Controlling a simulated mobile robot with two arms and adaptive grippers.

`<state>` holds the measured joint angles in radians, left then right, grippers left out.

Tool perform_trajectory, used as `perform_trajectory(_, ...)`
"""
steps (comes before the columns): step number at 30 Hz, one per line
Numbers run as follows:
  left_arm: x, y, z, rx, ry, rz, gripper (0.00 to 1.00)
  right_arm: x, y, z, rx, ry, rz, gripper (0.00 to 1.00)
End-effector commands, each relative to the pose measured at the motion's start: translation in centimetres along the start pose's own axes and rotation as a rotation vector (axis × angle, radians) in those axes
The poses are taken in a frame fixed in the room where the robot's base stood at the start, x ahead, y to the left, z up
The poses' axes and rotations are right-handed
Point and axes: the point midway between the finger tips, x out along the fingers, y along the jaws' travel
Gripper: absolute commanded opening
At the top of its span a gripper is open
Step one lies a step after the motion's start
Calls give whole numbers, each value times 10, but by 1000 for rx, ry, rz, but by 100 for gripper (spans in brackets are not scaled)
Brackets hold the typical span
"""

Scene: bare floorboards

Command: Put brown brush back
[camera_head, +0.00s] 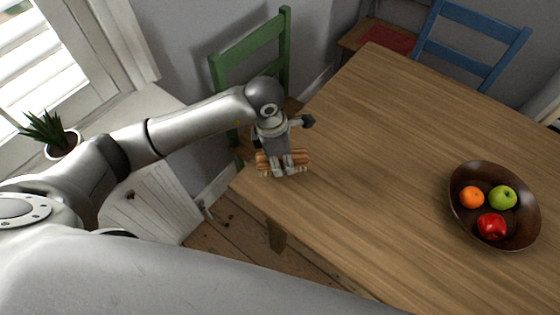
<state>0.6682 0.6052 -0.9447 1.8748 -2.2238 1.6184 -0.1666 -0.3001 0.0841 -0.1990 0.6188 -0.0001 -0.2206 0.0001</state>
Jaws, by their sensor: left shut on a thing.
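The brown brush (299,157) is a short wooden piece with a ribbed, orange-brown body. It is at the left corner of the wooden table (370,130), over or on the tabletop edge; I cannot tell whether it touches the wood. My left gripper (283,170) points down and is shut on the brush, with its fingers across the brush's middle. The fingers hide the middle of the brush. My right gripper is not in view.
A dark bowl (467,227) holding an orange, a green apple and a red apple stands on the table's right side. A green chair (250,45) and a blue chair (470,45) stand behind. A potted plant (48,132) sits by the window. The table's middle is clear.

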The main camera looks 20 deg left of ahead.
Motion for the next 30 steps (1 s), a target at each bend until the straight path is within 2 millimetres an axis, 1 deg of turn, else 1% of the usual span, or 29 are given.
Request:
perform_trajectory(5,14,10,-7,-4,3,-3,18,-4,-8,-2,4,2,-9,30)
perform_trajectory(7,24,8,-8,-2,3,-5,18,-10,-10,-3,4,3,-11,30)
perform_trajectory(11,38,8,-9,-1,0,-2,18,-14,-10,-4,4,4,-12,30)
perform_trajectory(19,42,9,-9,0,-1,0,18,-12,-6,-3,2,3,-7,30)
perform_trajectory(23,46,9,-10,0,-1,0,18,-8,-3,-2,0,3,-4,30)
perform_trajectory(24,44,9,-10,0,0,0,45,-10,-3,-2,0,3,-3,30)
perform_trajectory(28,44,9,-10,0,0,0,62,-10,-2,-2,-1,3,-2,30)
perform_trajectory(30,44,9,-10,0,0,0,62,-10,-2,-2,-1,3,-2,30)
